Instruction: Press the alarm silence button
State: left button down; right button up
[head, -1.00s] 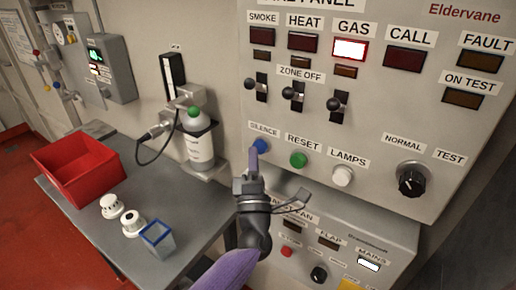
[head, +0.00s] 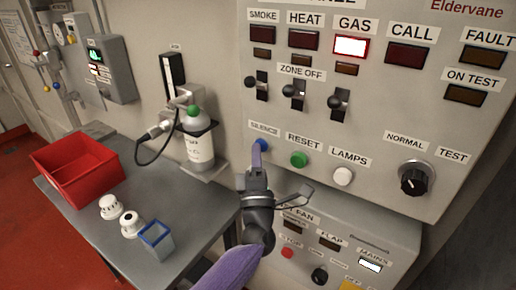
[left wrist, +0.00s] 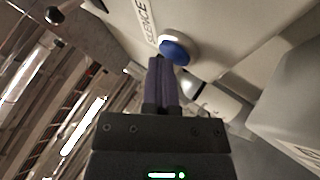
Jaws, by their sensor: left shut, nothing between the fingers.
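The blue silence button (head: 262,145) sits on the grey fire panel below its SILENCE label, left of the green reset button (head: 299,160). My left gripper (head: 256,150) is shut and empty, with its fingertips at the lower left edge of the blue button. In the left wrist view the blue button (left wrist: 174,49) is just beyond the tips of the shut fingers (left wrist: 158,62). I cannot tell whether the tips touch it. The lit GAS lamp (head: 351,46) shows white with a red frame. My right gripper is not in view.
A white lamps button (head: 343,176) and a black rotary knob (head: 414,180) are further right. Black zone levers (head: 295,90) stick out above the buttons. A lower fan panel (head: 335,245), a gas cylinder (head: 200,148) and a table with a red bin (head: 78,170) are nearby.

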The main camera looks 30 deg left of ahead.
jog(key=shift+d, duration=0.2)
pick_arm(q)
jog(key=shift+s+p, duration=0.65)
jog(key=shift+s, duration=0.35)
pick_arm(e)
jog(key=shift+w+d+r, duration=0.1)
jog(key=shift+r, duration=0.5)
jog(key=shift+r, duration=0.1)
pick_arm(q)
jog(key=s, duration=0.1)
jog(key=s+p, duration=0.1)
jog(key=s, duration=0.1)
jog(key=s+p, duration=0.1)
jog(key=s, duration=0.1)
jog(key=shift+a, duration=0.25)
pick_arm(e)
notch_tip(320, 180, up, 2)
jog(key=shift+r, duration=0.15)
